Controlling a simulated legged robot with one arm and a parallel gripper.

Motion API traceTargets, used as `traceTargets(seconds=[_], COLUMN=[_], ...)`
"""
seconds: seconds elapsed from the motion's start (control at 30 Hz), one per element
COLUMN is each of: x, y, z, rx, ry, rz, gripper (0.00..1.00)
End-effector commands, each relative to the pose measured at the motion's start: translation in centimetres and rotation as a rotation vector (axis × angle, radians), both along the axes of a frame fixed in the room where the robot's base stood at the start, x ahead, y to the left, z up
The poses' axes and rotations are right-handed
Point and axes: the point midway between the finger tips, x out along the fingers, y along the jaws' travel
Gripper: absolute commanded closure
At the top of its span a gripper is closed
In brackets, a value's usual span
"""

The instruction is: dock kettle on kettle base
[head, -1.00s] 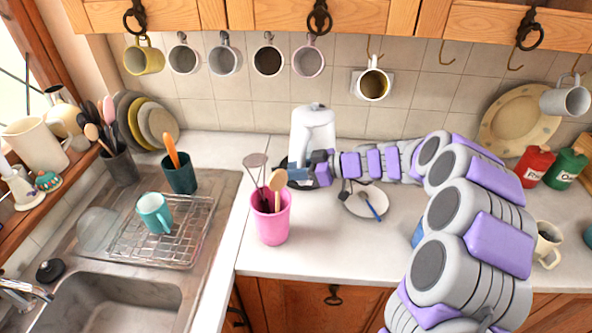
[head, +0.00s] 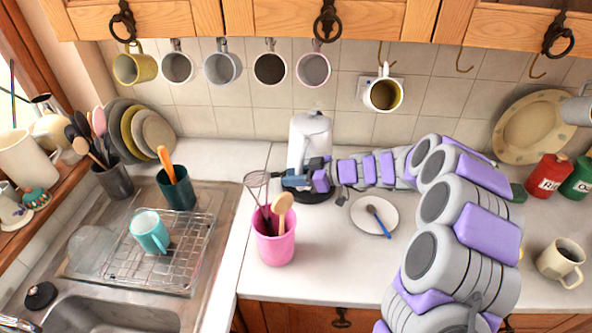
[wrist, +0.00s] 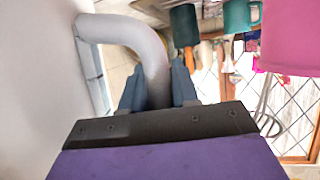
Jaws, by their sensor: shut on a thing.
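The white kettle (head: 311,137) stands upright at the back of the counter, near the tiled wall. The dark kettle base (head: 318,196) shows as a black disc under it. My gripper (head: 290,178) reaches in from the right in front of the kettle. In the wrist view my gripper (wrist: 158,92) has its two fingers on either side of the kettle's grey curved handle (wrist: 140,35), shut on it. The kettle's white body also fills the left of the wrist view (wrist: 35,90). My gripper hides part of the kettle's lower side, so I cannot tell if it is fully seated.
A pink pot (head: 274,243) with utensils stands close in front of the kettle, to the left. A white plate (head: 374,214) with a blue-handled brush lies to the right. Mugs (head: 270,68) hang above. A sink and drying rack (head: 165,255) are at left.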

Motion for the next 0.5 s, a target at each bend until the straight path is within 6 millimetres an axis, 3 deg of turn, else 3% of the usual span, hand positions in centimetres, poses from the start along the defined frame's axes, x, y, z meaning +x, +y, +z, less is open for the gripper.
traceTargets(seconds=[0.5], x=[0.1], y=[-0.5], z=[-2.0], rx=[0.006], ry=[-0.006], rz=[-0.002], gripper=[1.00])
